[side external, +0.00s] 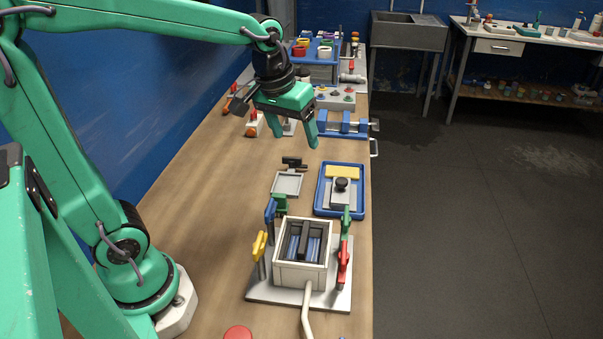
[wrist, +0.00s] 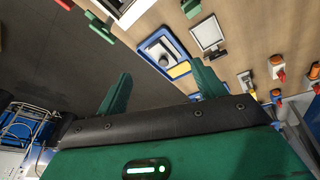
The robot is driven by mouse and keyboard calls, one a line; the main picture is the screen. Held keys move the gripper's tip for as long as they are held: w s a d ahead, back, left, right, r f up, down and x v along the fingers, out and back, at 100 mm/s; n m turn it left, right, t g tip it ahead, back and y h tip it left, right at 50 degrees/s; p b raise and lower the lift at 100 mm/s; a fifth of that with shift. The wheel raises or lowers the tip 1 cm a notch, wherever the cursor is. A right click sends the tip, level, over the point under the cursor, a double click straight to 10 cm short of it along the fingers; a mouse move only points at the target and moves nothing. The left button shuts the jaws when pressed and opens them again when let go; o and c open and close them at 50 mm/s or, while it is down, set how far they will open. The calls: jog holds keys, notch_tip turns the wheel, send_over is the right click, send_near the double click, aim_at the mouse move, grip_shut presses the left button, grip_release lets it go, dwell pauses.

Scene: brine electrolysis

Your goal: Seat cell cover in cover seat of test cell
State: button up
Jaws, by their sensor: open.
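The cell cover (side external: 335,198) appears to be the pale grey plate with a black knob (side external: 342,184), lying in a blue-rimmed tray (side external: 318,207). The wrist view also shows the cover's round knob (wrist: 153,48) in its tray. The test cell (side external: 289,274) is a white open-topped box on a grey base plate, with dark and blue plates inside. Its cover seat appears to be the top rim (side external: 281,237), which is bare. My gripper (side external: 295,142) is open and empty, above the bench and behind the tray; its fingers (wrist: 162,75) are apart in the wrist view.
Yellow (side external: 259,245), blue (side external: 270,212), green (side external: 346,220) and red (side external: 343,260) toggle clamps stand upright around the cell. A yellow block (side external: 343,171) shares the blue tray. A small grey tray (side external: 287,184) lies left of it. A blue vise (side external: 345,125) stands behind.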

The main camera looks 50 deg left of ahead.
jog(key=w+f+n+g, duration=0.2)
jog(key=w+f, duration=0.4)
jog(key=w, duration=0.3)
jog(key=n+g, duration=0.1)
jog(key=n, duration=0.2)
send_over(342, 180)
jog(key=f, duration=0.9)
jog(key=shift+s+d, duration=0.15)
jog(key=shift+s, duration=0.05)
jog(key=shift+w+f, duration=0.25)
jog(key=shift+f, duration=1.5)
jog(key=shift+s+f, duration=0.1)
jog(key=shift+f, duration=2.5)
